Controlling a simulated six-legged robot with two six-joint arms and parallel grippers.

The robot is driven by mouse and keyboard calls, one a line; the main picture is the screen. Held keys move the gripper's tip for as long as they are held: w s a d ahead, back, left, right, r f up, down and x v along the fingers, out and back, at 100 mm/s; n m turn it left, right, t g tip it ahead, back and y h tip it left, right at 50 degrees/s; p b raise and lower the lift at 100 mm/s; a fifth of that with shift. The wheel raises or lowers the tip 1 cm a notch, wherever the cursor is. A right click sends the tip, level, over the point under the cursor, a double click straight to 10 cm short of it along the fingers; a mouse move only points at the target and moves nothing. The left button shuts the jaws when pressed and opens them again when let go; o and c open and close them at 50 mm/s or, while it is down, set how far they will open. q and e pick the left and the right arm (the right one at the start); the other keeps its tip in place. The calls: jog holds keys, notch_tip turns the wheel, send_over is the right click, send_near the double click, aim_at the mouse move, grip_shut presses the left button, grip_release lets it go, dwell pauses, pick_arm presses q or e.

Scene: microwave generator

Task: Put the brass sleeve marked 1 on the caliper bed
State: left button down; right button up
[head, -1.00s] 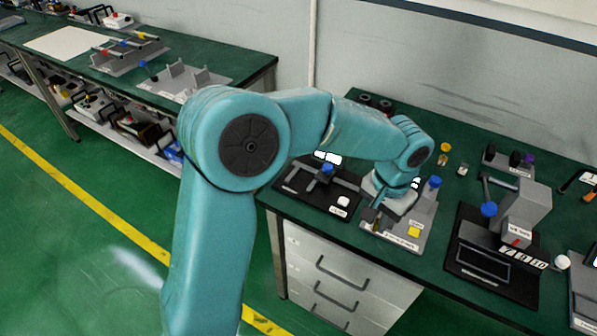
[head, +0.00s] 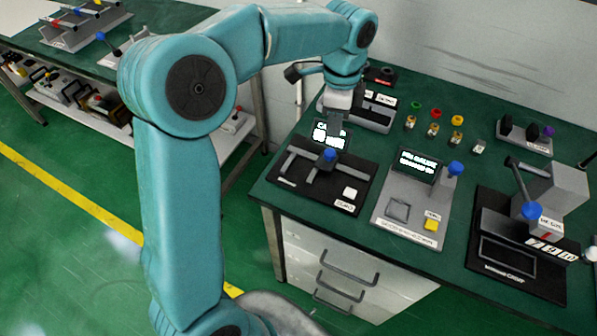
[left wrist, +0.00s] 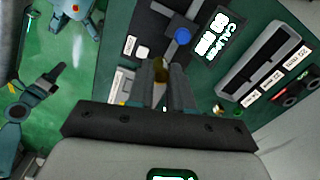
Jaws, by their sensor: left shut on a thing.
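My left gripper (left wrist: 162,88) is shut on a small brass-coloured sleeve (left wrist: 160,71), seen between the fingers in the left wrist view. Its mark cannot be read. In the head view the left gripper (head: 336,122) is above the back of the caliper, and the sleeve is hard to make out there. The caliper (head: 312,187) is a black plate with grey bars, a blue knob (head: 329,155), a white button and a lit display (head: 331,134). It also shows in the left wrist view (left wrist: 160,28). The bed looks empty. My right gripper is not in view.
Right of the caliper stands a grey station (head: 408,228) with a lit display and yellow button. Behind is a labelled slotted tray (head: 358,118). Several small brass pieces (head: 433,131) and coloured rings stand on the green bench. A black press-like device (head: 510,265) is at right.

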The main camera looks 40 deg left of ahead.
pick_arm(q)
jog(key=s+a+r+m+b, duration=0.2)
jog(key=a+r+m, duration=0.1)
jog(key=a+m, duration=0.5)
jog(key=m+b, duration=0.2)
send_over(299, 169)
notch_tip(299, 169, down, 15)
jog(key=shift+d+f, duration=0.1)
jog(key=shift+f, duration=2.45)
jog(key=shift+f, duration=0.15)
jog(key=c, duration=1.3)
grip_release()
jog(key=shift+w, duration=0.1)
